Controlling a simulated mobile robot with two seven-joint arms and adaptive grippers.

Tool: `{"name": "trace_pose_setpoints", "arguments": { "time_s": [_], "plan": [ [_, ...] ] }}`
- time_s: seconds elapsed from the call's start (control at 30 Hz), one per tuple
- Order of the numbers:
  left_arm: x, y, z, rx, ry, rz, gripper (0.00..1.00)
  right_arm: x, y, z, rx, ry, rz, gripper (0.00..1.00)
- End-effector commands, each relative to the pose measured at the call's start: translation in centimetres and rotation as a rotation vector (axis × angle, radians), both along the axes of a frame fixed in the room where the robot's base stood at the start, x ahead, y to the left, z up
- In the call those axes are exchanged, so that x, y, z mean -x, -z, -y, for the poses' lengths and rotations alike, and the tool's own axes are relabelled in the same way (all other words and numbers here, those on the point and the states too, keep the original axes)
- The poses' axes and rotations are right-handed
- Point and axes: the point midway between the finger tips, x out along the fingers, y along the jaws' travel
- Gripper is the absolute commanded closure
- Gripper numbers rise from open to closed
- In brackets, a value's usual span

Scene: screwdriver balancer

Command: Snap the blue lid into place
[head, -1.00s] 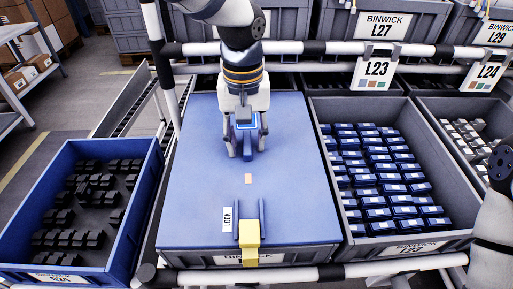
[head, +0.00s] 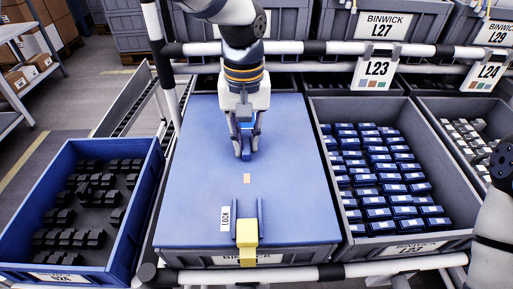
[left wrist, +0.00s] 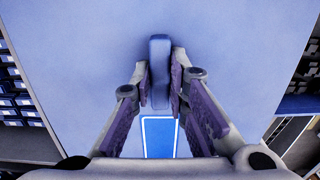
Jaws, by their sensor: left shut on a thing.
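The blue lid (head: 200,190) is a wide flat panel covering the grey bin in the middle. An upright blue handle (left wrist: 160,70) stands on the lid toward its far half. My left gripper (head: 245,152) reaches down from above and is shut on this handle, one finger pad on each side, as the left wrist view shows. A yellow latch (head: 247,233) sits at the lid's front edge between two short blue rails, beside a white LOCK label (head: 225,219). I cannot tell whether the lid is seated all round. My right gripper is out of view.
A blue bin of black parts (head: 62,267) stands to the left, and a grey bin of blue boxes (head: 440,240) to the right. A white and black rack rail (head: 330,270) runs along the front. Grey bins (head: 290,20) stand behind.

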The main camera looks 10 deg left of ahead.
Motion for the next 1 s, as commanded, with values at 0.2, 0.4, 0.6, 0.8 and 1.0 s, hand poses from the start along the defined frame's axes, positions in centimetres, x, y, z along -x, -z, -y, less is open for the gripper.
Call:
{"name": "trace_pose_setpoints", "arguments": {
  "time_s": [0.2, 0.4, 0.6, 0.8, 1.0],
  "plan": [
    [0.1, -2.6, 0.0, 0.000, -0.001, 0.001, 1.00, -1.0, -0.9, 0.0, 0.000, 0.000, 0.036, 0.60],
    [0.0, -4.9, 0.0, 0.000, -0.001, 0.008, 1.00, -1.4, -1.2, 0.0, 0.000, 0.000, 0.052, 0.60],
    [-0.1, -6.1, 0.0, 0.002, 0.000, 0.012, 1.00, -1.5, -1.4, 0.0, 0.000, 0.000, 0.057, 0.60],
    [-0.1, -6.2, 0.1, 0.002, 0.000, 0.016, 1.00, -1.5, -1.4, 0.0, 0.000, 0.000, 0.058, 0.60],
    [-0.1, -6.6, 0.1, 0.003, 0.000, 0.024, 1.00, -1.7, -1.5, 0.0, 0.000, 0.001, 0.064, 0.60]
  ]
}}
